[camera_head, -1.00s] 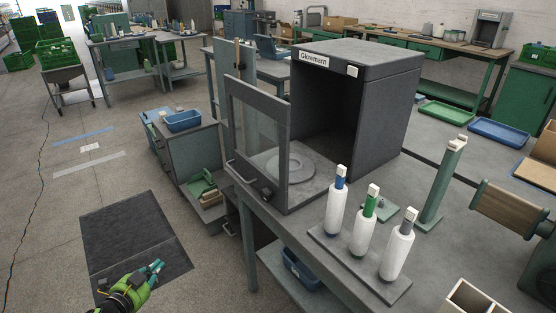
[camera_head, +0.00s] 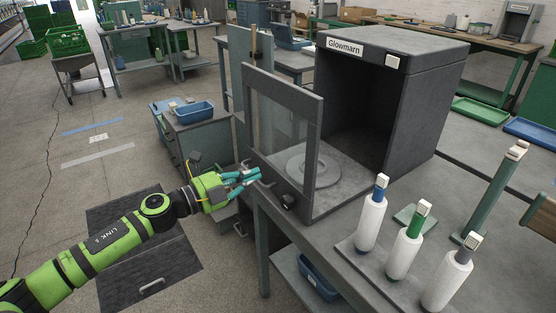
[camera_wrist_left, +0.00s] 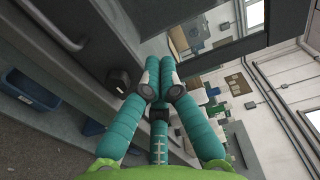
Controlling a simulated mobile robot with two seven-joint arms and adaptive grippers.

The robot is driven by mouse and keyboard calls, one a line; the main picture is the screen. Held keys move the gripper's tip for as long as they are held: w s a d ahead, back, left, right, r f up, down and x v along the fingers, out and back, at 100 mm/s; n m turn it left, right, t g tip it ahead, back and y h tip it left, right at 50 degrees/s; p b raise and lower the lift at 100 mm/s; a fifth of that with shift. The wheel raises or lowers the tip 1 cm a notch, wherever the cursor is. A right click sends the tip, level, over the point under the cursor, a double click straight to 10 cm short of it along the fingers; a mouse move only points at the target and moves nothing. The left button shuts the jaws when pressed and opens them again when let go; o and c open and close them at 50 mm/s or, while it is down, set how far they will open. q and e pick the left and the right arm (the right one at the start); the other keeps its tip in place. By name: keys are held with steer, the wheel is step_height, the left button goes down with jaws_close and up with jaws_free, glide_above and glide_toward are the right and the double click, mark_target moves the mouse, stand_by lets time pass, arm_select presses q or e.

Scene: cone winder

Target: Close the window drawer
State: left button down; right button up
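The window drawer (camera_head: 312,145) is a grey framed clear panel at the front of the grey Glowmarn cabinet (camera_head: 428,100). It stands out to the left, so the cabinet's dark inside shows open. A dark knob (camera_head: 289,200) sits low on its front; the knob also shows in the wrist view (camera_wrist_left: 118,79). My left gripper (camera_head: 260,175), with teal fingers, is at the panel's lower left, by its handle, which is mostly hidden. In the wrist view the fingertips (camera_wrist_left: 160,68) are close together, with nothing clearly visible between them. Whether they touch the panel is unclear. My right gripper is out of view.
A round plate (camera_head: 314,170) lies on the cabinet floor. Three white cones with blue, green and grey tops stand on a board (camera_head: 385,285) to the right. A small cabinet with a blue bin (camera_head: 194,112) stands behind my left gripper. Open floor lies to the left.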

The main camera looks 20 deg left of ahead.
mark_target(287, 161)
arm_select(q)
steer(key=p+x, duration=0.1)
steer(key=x, duration=0.6)
steer(key=shift+w+d+r, duration=0.1)
steer(key=shift+w+d, duration=0.2)
steer(key=shift+w, duration=0.05)
